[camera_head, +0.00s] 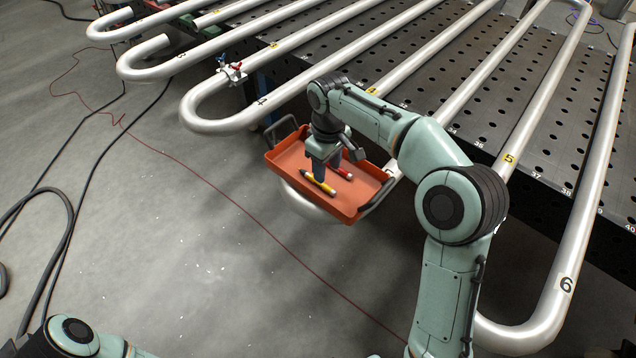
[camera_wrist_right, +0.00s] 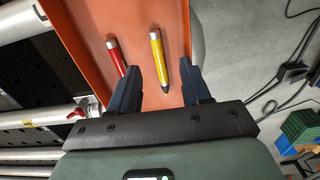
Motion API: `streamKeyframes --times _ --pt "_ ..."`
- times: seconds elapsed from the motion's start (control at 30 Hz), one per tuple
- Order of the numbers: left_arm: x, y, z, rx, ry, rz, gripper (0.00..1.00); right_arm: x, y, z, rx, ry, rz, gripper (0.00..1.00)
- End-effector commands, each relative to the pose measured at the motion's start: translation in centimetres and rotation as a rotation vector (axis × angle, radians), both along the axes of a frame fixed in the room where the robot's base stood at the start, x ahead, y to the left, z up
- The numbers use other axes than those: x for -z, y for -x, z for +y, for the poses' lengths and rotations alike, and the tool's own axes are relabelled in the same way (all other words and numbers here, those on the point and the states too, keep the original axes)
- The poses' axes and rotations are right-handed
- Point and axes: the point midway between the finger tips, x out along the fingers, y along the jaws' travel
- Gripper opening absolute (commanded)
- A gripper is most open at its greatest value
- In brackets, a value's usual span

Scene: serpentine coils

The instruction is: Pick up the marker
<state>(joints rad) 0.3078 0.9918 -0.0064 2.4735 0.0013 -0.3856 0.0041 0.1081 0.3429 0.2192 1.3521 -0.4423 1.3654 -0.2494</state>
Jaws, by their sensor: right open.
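A yellow marker (camera_head: 318,184) with a dark tip and a red marker (camera_head: 341,172) lie apart in an orange tray (camera_head: 352,202). My right gripper (camera_head: 321,172) points down into the tray over the yellow marker. In the right wrist view my right gripper (camera_wrist_right: 163,72) is open, and the yellow marker (camera_wrist_right: 158,62) shows between its two dark fingers, with a gap on each side. The red marker (camera_wrist_right: 116,56) is left of the left finger, which partly hides it. Whether the fingers touch the tray floor is unclear. My left gripper is out of view.
The tray has dark handles, one at its left end (camera_head: 283,130). Silver serpentine pipes (camera_head: 225,118) surround it at the back and right, over a dark perforated table (camera_head: 480,110). The grey floor (camera_head: 180,250) at left is mostly open, with cables.

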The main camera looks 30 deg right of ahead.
Motion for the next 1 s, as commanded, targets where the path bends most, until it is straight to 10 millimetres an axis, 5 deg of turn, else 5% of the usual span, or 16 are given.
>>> streamKeyframes --times 0.6,0.87,1.0 --pt "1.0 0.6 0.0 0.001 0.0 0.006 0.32 6.9 -0.4 -0.2 0.0 -0.001 0.0 0.48" --pt "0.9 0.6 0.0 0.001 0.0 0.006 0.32 7.1 -0.4 -0.2 0.001 -0.001 -0.002 0.48" --pt "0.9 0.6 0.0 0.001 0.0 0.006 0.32 7.1 -0.4 -0.2 0.001 -0.001 -0.002 0.05"
